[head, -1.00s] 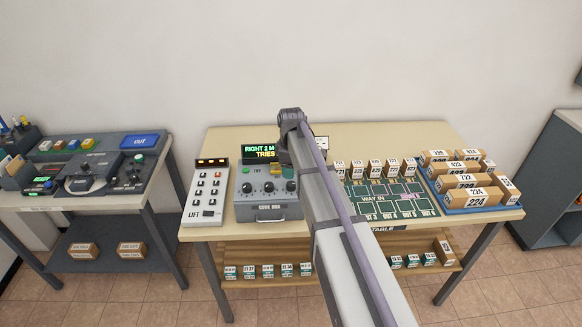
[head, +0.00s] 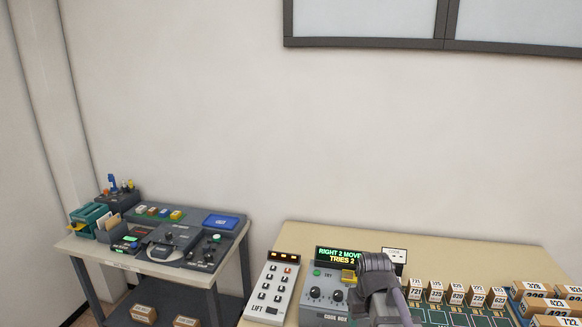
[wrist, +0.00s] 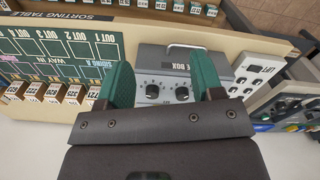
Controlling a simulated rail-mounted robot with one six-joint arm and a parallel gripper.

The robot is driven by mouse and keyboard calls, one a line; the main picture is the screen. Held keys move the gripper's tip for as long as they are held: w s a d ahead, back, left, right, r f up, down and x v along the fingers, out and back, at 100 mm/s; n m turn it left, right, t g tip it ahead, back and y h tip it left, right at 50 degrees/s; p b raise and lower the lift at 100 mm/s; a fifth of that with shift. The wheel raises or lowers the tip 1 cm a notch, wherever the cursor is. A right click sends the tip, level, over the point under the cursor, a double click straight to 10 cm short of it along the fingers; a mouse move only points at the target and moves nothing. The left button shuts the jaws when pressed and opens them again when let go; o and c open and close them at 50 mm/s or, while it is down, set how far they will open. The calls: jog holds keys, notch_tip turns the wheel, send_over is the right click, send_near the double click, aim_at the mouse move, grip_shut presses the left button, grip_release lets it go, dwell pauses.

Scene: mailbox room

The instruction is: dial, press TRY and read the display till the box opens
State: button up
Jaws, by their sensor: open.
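The grey code box (head: 326,297) stands on the table with dials (head: 338,295) on its front. The green TRY button (head: 317,272) is at its upper left. Its display (head: 340,256) reads "RIGHT 2 MOVE…" and "TRIES 2"; my arm covers its right end. In the wrist view the code box (wrist: 170,68) appears upside down between and beyond my fingers, with dials visible. My gripper (wrist: 165,85) has two green fingers spread apart with nothing between them. It is above the box, apart from it. In the head view my arm hides the box's right part.
A white LIFT keypad (head: 271,287) stands left of the box. Number cartons (head: 465,294) and the green sorting board (head: 440,316) lie to the right. A second table with devices and a blue OUT tray (head: 221,221) stands at the left.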

jog(key=s+a+f+b, duration=0.1)
jog(key=s+a+f, duration=0.1)
jog(key=s, duration=0.6)
jog(key=shift+s+a+m, duration=0.3)
jog(key=shift+s+a, duration=0.1)
jog(key=shift+a, duration=0.2)
jog(key=shift+f, duration=0.1)
grip_shut()
dwell(0.4)
